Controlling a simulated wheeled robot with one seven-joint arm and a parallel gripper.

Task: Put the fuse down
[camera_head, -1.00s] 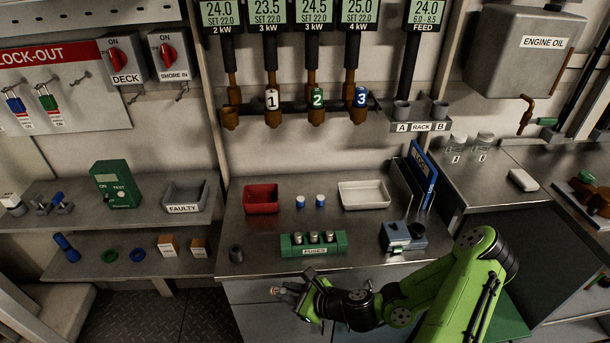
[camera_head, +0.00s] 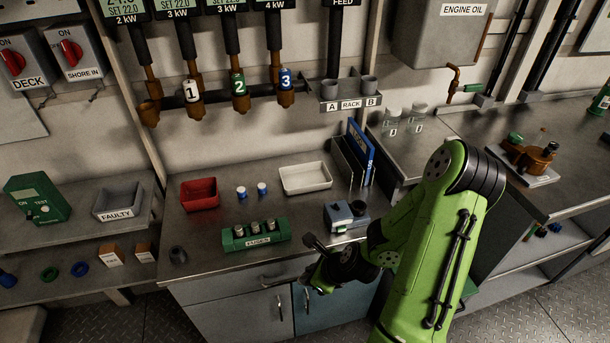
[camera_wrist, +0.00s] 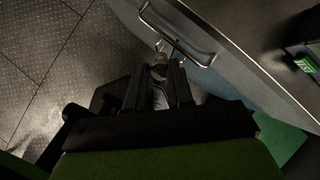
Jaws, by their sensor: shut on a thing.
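My gripper (camera_wrist: 160,72) is shut on a fuse (camera_wrist: 159,58), a small cylinder with a pale end showing between the fingertips in the wrist view. The gripper is in front of the bench, near a drawer handle (camera_wrist: 178,32), over the floor side. In the head view the fuse is hidden or too small to tell, and my dark wrist is low in front of the bench edge. A green fuse holder (camera_head: 229,246) with three metal-capped fuses stands on the bench, apart from my gripper.
On the bench are a red tray (camera_head: 200,193), two blue-and-white cylinders, a white tray (camera_head: 305,178), a blue-grey device (camera_head: 345,215) and a blue binder (camera_head: 360,150). A grey FAULTY bin (camera_head: 122,202) stands left. The bench is bare between the red tray and fuse holder.

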